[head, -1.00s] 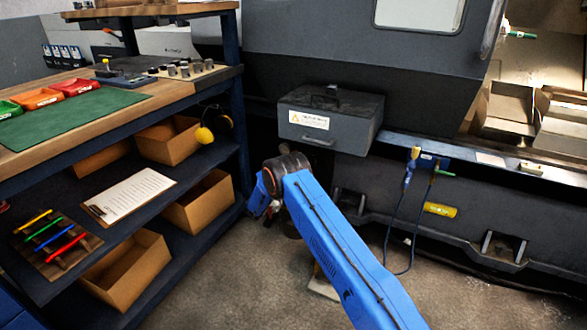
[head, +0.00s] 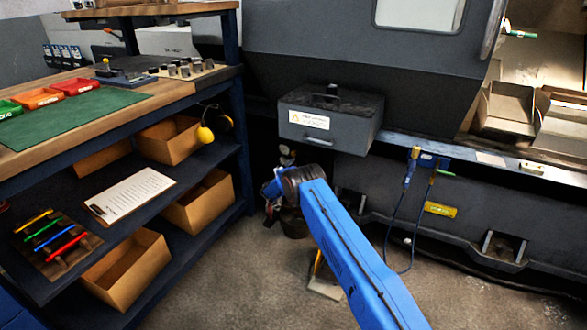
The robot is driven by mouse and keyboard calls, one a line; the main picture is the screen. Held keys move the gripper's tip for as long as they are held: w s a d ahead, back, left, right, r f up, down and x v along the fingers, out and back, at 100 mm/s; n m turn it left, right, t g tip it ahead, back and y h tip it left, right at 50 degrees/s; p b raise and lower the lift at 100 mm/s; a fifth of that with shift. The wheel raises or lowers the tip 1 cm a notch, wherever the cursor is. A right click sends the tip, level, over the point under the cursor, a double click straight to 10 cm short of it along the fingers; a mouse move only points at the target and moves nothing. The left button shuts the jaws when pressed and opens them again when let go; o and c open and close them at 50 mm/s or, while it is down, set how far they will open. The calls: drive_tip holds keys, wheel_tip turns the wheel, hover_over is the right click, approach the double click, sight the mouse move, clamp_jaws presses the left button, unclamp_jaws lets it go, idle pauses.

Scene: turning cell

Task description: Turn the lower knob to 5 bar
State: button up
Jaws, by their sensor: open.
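My blue arm reaches up from the lower right toward the gap between the shelf unit and the machine. My gripper (head: 271,208) shows only as a small dark shape below the blue wrist; its fingertips are hard to make out, and nothing is seen held. Small grey round fittings (head: 287,155) show just above my wrist, left of and below the grey box. They are too small to tell whether they are the knobs or a gauge. No lower knob or bar scale can be made out, and my wrist covers part of that area.
A grey box (head: 352,137) juts from the machine (head: 430,195) just above my wrist. The shelf unit (head: 243,150) stands close on the left. A dark bucket (head: 293,225) is on the floor behind my arm. A blue hose (head: 388,230) hangs at right. Floor (head: 240,285) is open at left front.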

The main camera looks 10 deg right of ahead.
drive_tip(key=c, duration=1)
drive_tip(key=shift+c, duration=0.2)
drive_tip(key=shift+n, duration=0.3)
drive_tip(key=n, duration=0.4)
drive_tip(key=shift+n, duration=2.2)
drive_tip(key=shift+f, duration=0.1)
drive_tip(key=o, duration=1)
